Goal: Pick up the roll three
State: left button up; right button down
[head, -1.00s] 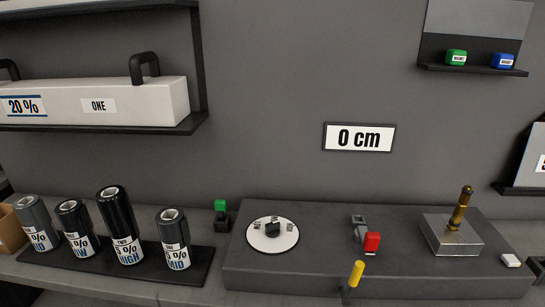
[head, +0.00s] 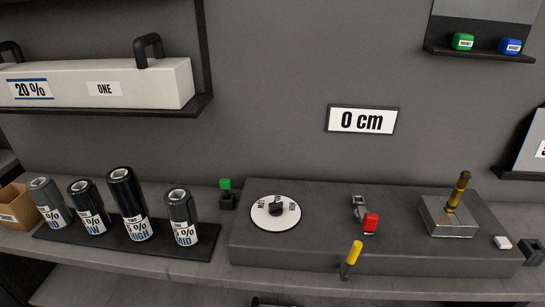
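Several upright tint rolls stand in a row on a black tray (head: 75,238) at the left of the bench. From the left they are a grey roll (head: 47,199), a short black roll (head: 86,204) whose label partly reads LOW, a taller black roll (head: 127,196) marked TWO and HIGH, and a dark grey roll (head: 181,211) that seems marked ONE and MID. The numbers on the two left rolls are too small to read, so I cannot tell for sure which is roll three. Neither gripper shows in the head view.
A dark control box (head: 320,250) with a dial (head: 275,212), a red switch (head: 370,223) and a yellow lever (head: 352,255) is right of the rolls. A cardboard box (head: 17,208) stands at the left. A shelf holding a white box (head: 130,85) overhangs behind the rolls.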

aim_at(85, 196)
jog(key=u, duration=1.3)
jog(key=z, duration=2.5)
jog(key=u, duration=2.4)
jog(key=i+j+z, duration=0.1)
jog(key=z, duration=0.15)
